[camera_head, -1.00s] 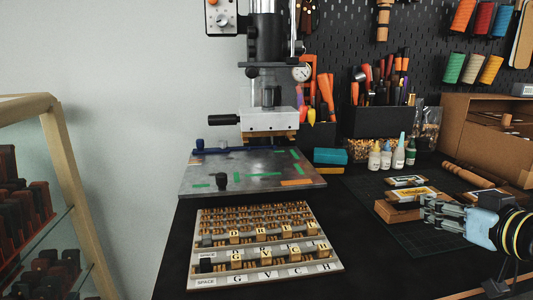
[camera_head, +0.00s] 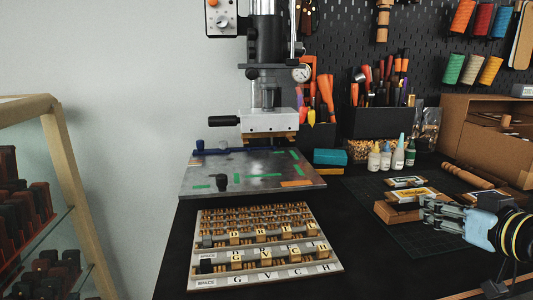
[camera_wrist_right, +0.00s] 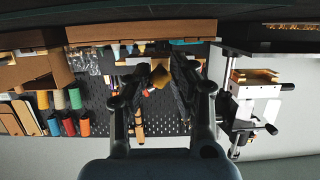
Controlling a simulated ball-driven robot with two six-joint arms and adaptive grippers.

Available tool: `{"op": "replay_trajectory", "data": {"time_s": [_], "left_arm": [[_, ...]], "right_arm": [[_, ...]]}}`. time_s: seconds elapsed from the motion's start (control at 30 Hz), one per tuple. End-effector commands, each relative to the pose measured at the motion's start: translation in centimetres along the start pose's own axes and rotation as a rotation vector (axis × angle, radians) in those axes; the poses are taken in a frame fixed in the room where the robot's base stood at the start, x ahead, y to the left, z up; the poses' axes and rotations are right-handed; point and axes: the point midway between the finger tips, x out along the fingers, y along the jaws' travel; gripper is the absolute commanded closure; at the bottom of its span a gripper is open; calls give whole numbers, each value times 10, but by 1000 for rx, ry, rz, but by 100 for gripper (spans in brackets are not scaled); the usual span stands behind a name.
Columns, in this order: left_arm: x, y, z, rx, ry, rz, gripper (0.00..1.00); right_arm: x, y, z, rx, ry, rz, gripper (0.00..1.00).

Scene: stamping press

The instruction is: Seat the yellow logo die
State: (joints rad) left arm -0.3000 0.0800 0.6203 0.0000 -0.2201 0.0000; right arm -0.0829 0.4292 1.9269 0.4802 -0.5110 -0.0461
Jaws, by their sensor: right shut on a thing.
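The yellow logo die (camera_head: 413,193), a block with a yellow face label, sits at the right on the dark cutting mat. My right gripper (camera_head: 426,211) comes in from the right with its fingers shut on it. In the right wrist view, which looks upside down, a gold-brown block (camera_wrist_right: 160,74) shows between the fingertips; its far side is hidden. The stamping press (camera_head: 268,121) stands at the middle back, with its head above the grey press bed (camera_head: 240,187). My left gripper is not in view.
A letter tray (camera_head: 213,283) with brass type lies in front of the press bed. Another labelled block (camera_head: 406,181) lies behind the die. Small bottles (camera_head: 386,158), a teal block (camera_head: 330,157) and a cardboard box (camera_head: 483,142) stand at the back.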

Motion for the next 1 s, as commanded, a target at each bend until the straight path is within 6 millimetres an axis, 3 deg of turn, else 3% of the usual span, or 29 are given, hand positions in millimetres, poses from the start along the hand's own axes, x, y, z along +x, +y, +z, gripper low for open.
{"op": "replay_trajectory", "data": {"time_s": [1.0], "left_arm": [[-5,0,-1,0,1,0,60]], "right_arm": [[1,0,9,17,-22,-1,100]]}}
